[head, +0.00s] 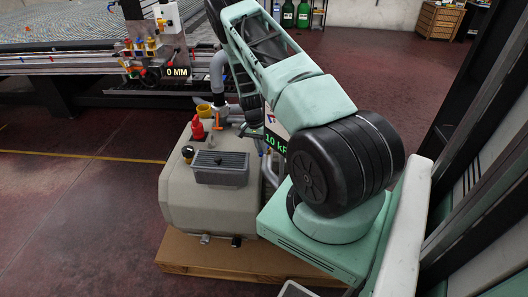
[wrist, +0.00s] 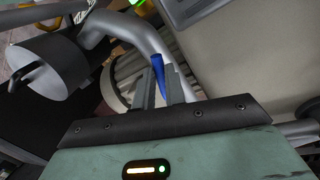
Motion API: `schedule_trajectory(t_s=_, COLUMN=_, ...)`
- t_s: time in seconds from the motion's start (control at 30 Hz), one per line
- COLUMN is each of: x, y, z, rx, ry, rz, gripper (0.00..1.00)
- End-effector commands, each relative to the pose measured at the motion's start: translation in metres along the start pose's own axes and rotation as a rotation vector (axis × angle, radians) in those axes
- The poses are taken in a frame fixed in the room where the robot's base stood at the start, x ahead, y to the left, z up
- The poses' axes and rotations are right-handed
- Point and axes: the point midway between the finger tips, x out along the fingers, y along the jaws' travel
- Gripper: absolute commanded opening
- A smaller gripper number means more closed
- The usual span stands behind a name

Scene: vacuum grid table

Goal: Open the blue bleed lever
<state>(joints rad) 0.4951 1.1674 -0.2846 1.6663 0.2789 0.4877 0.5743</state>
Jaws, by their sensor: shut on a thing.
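The blue bleed lever (wrist: 158,66) shows in the wrist view as a short tapered blue handle. It sits between the two fingers of my gripper (wrist: 161,88), which is shut on it. The lever cannot be made out in the head view.
The grey pump unit (head: 215,205) stands on a wooden pallet (head: 225,258). A red fitting (head: 197,128) and a grey hose (head: 217,75) rise from it. A display (head: 275,140) reads 10 kPa. The grid table (head: 60,45) is behind. Floor to the left is clear.

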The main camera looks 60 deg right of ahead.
Motion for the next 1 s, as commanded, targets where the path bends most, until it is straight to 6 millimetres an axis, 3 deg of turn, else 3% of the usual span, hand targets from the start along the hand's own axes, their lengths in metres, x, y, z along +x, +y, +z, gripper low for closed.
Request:
schedule_trajectory(t_s=0.6, x=-0.004, y=-0.026, z=-0.011, rx=0.564, ry=-0.112, rz=-0.002, gripper=0.0)
schedule_trajectory(t_s=1.0, x=-0.007, y=-0.034, z=-0.02, rx=0.805, ry=-0.161, rz=-0.002, gripper=0.0)
